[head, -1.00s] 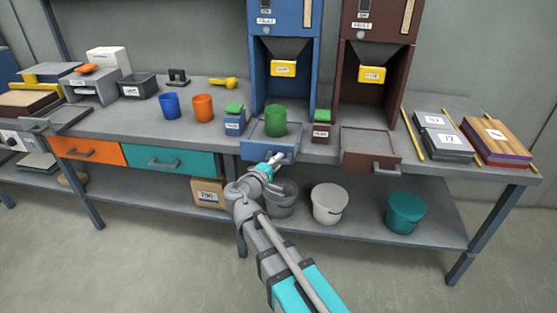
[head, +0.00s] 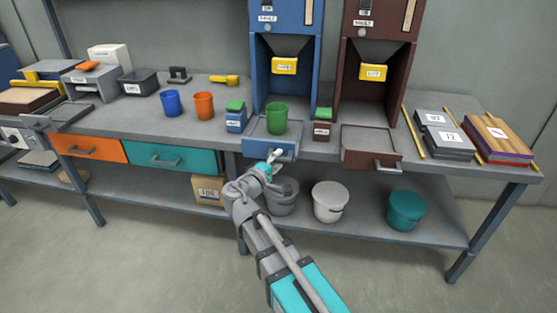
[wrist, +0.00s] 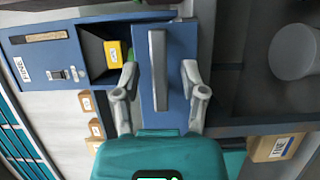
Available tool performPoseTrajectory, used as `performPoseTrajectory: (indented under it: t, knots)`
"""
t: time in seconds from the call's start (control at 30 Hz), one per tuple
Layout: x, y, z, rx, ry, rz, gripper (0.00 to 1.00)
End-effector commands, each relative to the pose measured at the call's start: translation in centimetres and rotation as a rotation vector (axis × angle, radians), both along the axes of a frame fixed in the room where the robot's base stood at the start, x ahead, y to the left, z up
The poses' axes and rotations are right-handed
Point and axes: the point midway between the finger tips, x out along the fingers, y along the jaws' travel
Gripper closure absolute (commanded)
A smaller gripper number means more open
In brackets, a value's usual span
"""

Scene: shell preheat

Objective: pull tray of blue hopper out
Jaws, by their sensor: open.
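The blue hopper (head: 283,22) stands at the back of the bench, with its blue tray (head: 257,148) at the bottom front. A green cup (head: 277,118) stands in the tray. In the wrist view the tray's blue front (wrist: 176,100) carries a long grey bar handle (wrist: 158,60). My gripper (wrist: 158,78) is open, with one finger on each side of the handle and a gap to both. In the head view my gripper (head: 275,157) is just in front of the tray; its fingers are small there.
A brown hopper (head: 341,100) with its own tray (head: 371,142) stands to the right. Small labelled boxes (head: 235,120) (head: 322,128) flank the blue tray. Buckets (head: 330,203) stand on the lower shelf. The floor in front of the bench looks clear.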

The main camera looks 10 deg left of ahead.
Motion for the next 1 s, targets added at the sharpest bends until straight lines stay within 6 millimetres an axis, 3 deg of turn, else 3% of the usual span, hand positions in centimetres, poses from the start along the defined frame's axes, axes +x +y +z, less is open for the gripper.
performPoseTrajectory:
  t: [0.7, 1.0]
  knots:
    - [-8.2, 3.3, 0.0, 0.000, 0.001, 0.001, 0.46]
    - [-10.3, 4.2, 0.0, 0.000, 0.001, -0.001, 0.46]
